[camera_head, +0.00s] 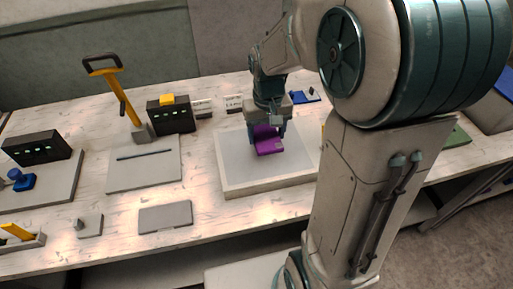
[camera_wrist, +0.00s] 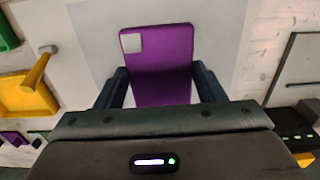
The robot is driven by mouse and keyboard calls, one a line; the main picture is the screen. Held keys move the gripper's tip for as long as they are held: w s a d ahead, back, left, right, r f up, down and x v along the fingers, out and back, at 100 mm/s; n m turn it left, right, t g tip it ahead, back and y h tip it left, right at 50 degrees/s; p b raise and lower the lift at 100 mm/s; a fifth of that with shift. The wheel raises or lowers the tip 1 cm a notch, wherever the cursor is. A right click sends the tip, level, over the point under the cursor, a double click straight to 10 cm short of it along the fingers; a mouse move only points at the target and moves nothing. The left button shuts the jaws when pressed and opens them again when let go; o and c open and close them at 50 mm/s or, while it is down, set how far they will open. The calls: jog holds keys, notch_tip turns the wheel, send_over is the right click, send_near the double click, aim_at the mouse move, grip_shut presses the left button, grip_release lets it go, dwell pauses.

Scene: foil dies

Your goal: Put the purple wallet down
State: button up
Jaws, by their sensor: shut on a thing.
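The purple wallet (camera_wrist: 160,65) is a flat purple piece with a small pale square at one corner. My gripper (camera_wrist: 160,88) is shut on it, with one dark finger at each side edge. In the head view the wallet (camera_head: 268,147) shows below my gripper (camera_head: 267,128), over the pale shallow tray (camera_head: 232,189) on the workbench. I cannot tell whether the wallet touches the tray's floor.
Left of the tray are a flat grey plate (camera_head: 165,217), a pale board (camera_head: 145,172) with a dark rod, a yellow-handled lever (camera_head: 121,92) and dark boxes (camera_head: 171,115). A blue item (camera_head: 305,96) lies behind the tray. The tray's front is bare.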

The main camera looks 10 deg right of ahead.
aim_at(256, 141)
jog(key=a+f, duration=0.1)
jog(key=s+a+f, duration=0.1)
jog(key=a, duration=0.1)
jog(key=shift+f+p, duration=0.35)
jog(key=shift+f, duration=1.6)
jog(key=shift+f, duration=0.1)
jog(key=o, duration=1.1)
